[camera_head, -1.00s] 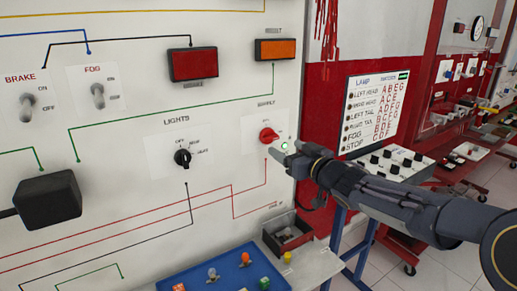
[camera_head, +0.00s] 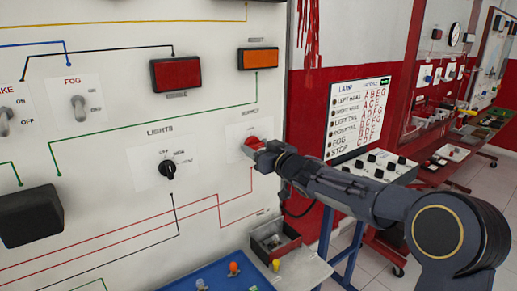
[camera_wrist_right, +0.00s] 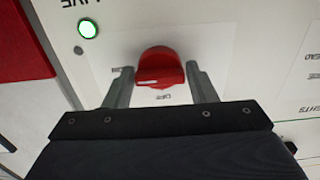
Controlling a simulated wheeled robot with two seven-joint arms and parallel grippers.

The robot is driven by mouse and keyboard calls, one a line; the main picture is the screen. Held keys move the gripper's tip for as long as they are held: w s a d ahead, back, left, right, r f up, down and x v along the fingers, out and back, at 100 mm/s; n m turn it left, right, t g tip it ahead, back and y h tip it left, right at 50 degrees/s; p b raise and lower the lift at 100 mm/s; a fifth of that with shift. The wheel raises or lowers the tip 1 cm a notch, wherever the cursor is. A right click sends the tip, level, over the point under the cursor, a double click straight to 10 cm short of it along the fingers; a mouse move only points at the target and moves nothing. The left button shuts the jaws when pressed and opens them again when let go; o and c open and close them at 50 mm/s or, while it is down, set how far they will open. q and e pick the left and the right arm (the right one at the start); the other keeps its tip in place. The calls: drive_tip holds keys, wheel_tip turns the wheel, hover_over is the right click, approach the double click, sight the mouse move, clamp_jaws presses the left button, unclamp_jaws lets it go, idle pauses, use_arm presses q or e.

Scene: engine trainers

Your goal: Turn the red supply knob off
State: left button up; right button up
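The red supply knob (camera_head: 252,143) is on the white panel (camera_head: 215,110), on the right under the orange reset block. In the right wrist view the knob (camera_wrist_right: 160,68) shows a white pointer line toward the left, with upside-down print beside it. My right gripper (camera_head: 258,148) is at the knob and covers part of it in the head view. In the right wrist view its two fingers (camera_wrist_right: 162,82) stand open, one on each side of the knob, with narrow gaps. I cannot tell whether either finger touches it. My left gripper is not in view.
A green light (camera_wrist_right: 87,28) is lit near the knob. The black lights knob (camera_head: 168,170) is to the left. A small open box (camera_head: 275,240) and a blue tray (camera_head: 215,272) lie below. A trainer stand with a lamp chart (camera_head: 358,115) is at right.

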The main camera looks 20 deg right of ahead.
drive_tip(key=c, duration=0.6)
drive_tip(key=shift+o, duration=0.2)
drive_tip(key=shift+n, duration=0.4)
drive_tip(key=n, duration=0.3)
drive_tip(key=shift+b, duration=0.35)
drive_tip(key=n, duration=0.3)
drive_tip(key=shift+f+n+b, duration=0.1)
drive_tip(key=shift+n+b, duration=0.2)
drive_tip(key=shift+b, duration=0.1)
drive_tip(key=n+b, duration=0.1)
drive_tip(key=n, duration=0.4)
drive_tip(key=n+b, duration=0.1)
drive_tip(key=n, duration=0.4)
drive_tip(key=shift+b, duration=0.4)
drive_tip(key=shift+n, duration=0.4)
drive_tip(key=o, duration=1)
